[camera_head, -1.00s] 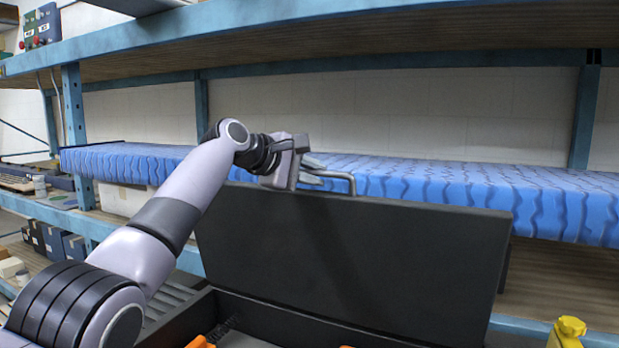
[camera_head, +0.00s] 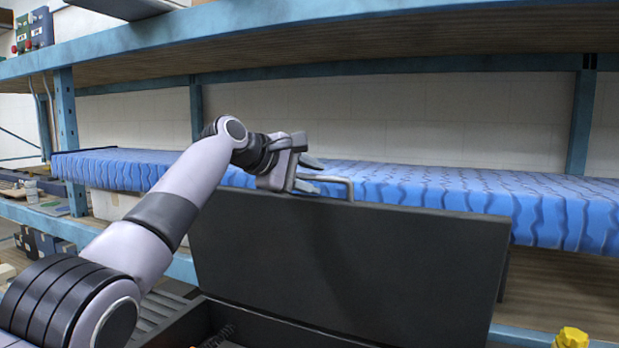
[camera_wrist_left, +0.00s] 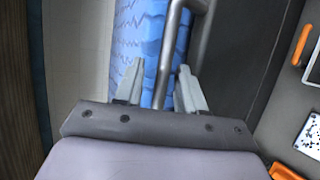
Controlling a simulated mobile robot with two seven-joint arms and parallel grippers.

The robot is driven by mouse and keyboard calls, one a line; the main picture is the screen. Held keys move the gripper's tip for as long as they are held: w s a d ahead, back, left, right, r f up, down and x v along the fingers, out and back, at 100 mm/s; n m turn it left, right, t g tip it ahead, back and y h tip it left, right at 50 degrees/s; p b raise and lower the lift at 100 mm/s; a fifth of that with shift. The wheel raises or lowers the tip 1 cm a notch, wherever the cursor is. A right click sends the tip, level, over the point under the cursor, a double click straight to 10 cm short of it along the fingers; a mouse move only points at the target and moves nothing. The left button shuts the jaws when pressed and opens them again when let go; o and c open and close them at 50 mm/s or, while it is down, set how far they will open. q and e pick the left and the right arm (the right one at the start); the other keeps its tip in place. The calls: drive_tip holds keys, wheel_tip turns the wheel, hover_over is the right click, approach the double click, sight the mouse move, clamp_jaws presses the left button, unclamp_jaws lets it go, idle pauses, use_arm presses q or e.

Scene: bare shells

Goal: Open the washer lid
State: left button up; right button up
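The washer lid (camera_head: 350,260) is a dark flat panel standing raised and nearly upright over a dark open box (camera_head: 260,325). A grey bar handle (camera_head: 340,181) sits at the lid's top edge. My left gripper (camera_head: 315,172) is at this handle, reaching in from the left. In the left wrist view, its two fingers (camera_wrist_left: 160,88) are spread apart with the handle bar (camera_wrist_left: 167,60) between them. Blue shows between a finger and the bar, so the fingers are not closed on it. My right gripper is not in view.
Behind the lid runs a shelf with a blue wavy cover (camera_head: 450,188). A blue-edged upper shelf (camera_head: 400,30) crosses above the arm. A yellow object (camera_head: 571,338) shows at the bottom right. Orange parts (camera_wrist_left: 302,45) show inside the box in the wrist view.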

use_arm(q)
drive_tip(key=shift+f, duration=0.1)
drive_tip(key=shift+s+a+b, duration=0.2)
drive_tip(key=shift+b, duration=0.35)
drive_tip(key=b+v, duration=0.3)
drive_tip(key=v, duration=0.3)
drive_tip(key=shift+w+d+b, duration=0.1)
drive_tip(key=shift+b, duration=0.25)
drive_tip(key=shift+s+a+r, duration=0.25)
drive_tip(key=shift+s+r, duration=0.05)
drive_tip(key=shift+r, duration=0.1)
